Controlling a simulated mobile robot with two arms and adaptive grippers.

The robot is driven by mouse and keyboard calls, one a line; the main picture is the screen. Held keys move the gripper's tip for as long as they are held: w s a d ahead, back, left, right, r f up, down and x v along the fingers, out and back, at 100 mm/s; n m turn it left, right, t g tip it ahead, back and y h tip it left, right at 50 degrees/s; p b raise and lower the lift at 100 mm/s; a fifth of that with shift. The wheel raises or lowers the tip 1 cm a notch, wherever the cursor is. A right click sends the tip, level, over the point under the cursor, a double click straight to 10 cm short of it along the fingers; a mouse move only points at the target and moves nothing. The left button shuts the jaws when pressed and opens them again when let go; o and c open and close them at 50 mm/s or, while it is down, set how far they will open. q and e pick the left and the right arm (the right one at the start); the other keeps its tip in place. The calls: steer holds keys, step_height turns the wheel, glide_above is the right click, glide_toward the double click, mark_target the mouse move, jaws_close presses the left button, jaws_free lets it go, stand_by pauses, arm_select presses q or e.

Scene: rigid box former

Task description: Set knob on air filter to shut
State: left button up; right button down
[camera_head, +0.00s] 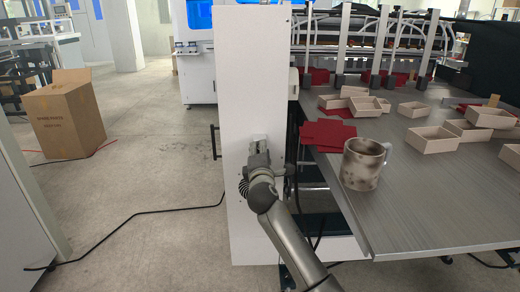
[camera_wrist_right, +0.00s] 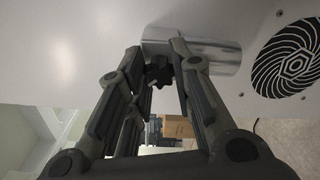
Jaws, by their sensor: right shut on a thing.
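The air filter (camera_wrist_right: 213,57) is a silver metal cylinder on the white panel, seen in the wrist view. Its black lobed knob (camera_wrist_right: 158,73) sits between the fingers of my right gripper (camera_wrist_right: 157,52), which is shut on it. In the head view my right gripper (camera_head: 259,152) reaches up to the front of the tall white cabinet (camera_head: 254,70) and covers most of the filter and the knob. I cannot tell the knob's setting. My left gripper is not in view.
A round black vent grille (camera_wrist_right: 287,60) lies beside the filter. Right of the cabinet, a metal table (camera_head: 420,205) holds a stained mug (camera_head: 361,165), red sheets (camera_head: 328,134) and several open boxes (camera_head: 431,139). A cardboard box (camera_head: 66,115) and cables lie on the floor at left.

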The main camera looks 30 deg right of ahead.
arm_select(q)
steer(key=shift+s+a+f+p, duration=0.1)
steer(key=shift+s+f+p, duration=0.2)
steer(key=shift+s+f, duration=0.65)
arm_select(e)
steer(key=m, duration=0.8)
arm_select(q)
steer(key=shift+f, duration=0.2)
arm_select(e)
steer(key=shift+m, duration=0.3)
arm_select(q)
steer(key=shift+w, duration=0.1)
arm_select(e)
steer(key=c, duration=1.2)
jaws_free()
steer(key=shift+a, duration=0.1)
steer(key=shift+c, duration=0.2)
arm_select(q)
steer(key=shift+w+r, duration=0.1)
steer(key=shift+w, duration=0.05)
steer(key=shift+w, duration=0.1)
arm_select(e)
steer(key=v, duration=1.2)
